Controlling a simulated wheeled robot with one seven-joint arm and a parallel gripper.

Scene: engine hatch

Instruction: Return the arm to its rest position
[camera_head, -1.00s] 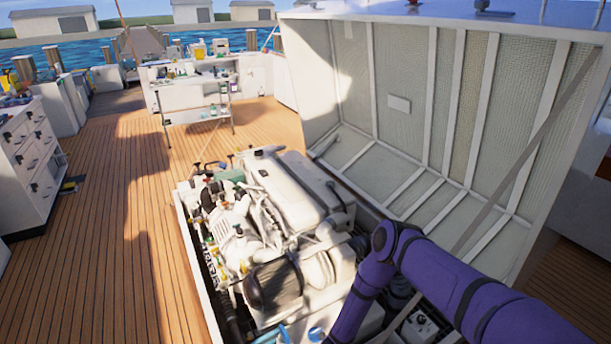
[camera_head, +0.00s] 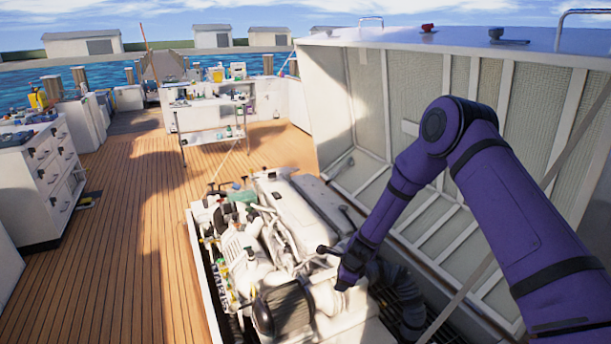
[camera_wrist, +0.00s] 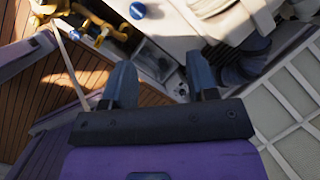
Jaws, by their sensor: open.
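My purple arm (camera_head: 490,185) reaches in from the right in the head view, its elbow raised in front of the open hatch lid and its forearm bent down toward the engine. My gripper (camera_head: 328,266) is over the right side of the white engine (camera_head: 290,225). In the wrist view my gripper (camera_wrist: 160,85) shows two dark fingers set apart with nothing between them. Beyond the fingers are part of the engine bay and a ribbed dark hose (camera_wrist: 238,65). I cannot tell how far the fingertips are from the engine parts.
The raised hatch lid (camera_head: 408,128) stands behind and right of the engine, with a thin diagonal strut (camera_head: 465,290) near my arm. A white drawer cabinet (camera_head: 45,180) stands at left and a cluttered workbench (camera_head: 205,110) at the back. The wooden deck (camera_head: 130,240) between is clear.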

